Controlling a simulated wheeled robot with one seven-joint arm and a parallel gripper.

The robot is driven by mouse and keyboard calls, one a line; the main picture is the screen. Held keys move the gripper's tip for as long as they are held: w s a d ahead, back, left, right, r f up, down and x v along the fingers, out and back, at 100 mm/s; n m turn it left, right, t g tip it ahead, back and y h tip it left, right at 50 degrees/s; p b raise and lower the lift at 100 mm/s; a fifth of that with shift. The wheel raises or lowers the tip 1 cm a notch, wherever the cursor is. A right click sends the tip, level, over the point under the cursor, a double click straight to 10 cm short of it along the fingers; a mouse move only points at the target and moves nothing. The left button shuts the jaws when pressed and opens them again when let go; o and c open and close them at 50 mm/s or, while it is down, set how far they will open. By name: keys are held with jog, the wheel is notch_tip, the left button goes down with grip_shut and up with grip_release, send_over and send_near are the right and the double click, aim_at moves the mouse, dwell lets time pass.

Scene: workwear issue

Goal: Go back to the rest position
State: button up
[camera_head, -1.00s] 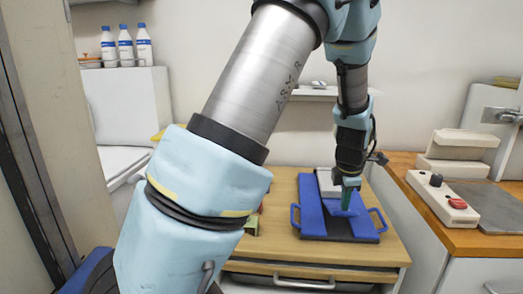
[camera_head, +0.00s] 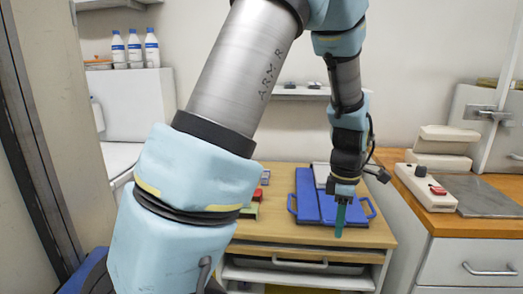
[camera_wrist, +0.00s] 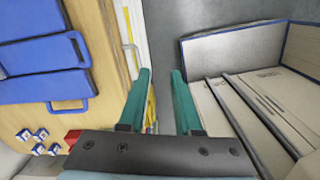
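My gripper (camera_head: 340,218) hangs pointing down near the front edge of the wooden cabinet top, in front of the blue board. In the wrist view its two green fingers (camera_wrist: 160,102) are apart with nothing between them. The blue board (camera_head: 307,207) with side handles lies on the cabinet top (camera_head: 275,233). It also shows at the left of the wrist view (camera_wrist: 40,60). My arm's large links cover much of the middle of the head view and hide part of the cabinet's left side.
Small boxes (camera_wrist: 40,136) sit on the cabinet top beside the board. At right stands a counter (camera_head: 447,216) with a white control box (camera_head: 425,186). A container of brown cardboard-like panels (camera_wrist: 265,110) is at right in the wrist view. Bottles (camera_head: 135,48) stand at back left.

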jog(key=s+a+r+m, duration=0.1)
jog(key=a+r+m, duration=0.1)
jog(key=a+m, duration=0.5)
jog(key=s+a+r+m+t, duration=0.1)
jog(key=a+m, duration=0.7)
jog(key=a, duration=1)
jog(key=shift+s+a+r+m+t, duration=0.3)
jog(key=shift+s+a+r, duration=0.05)
jog(key=shift+r, duration=0.3)
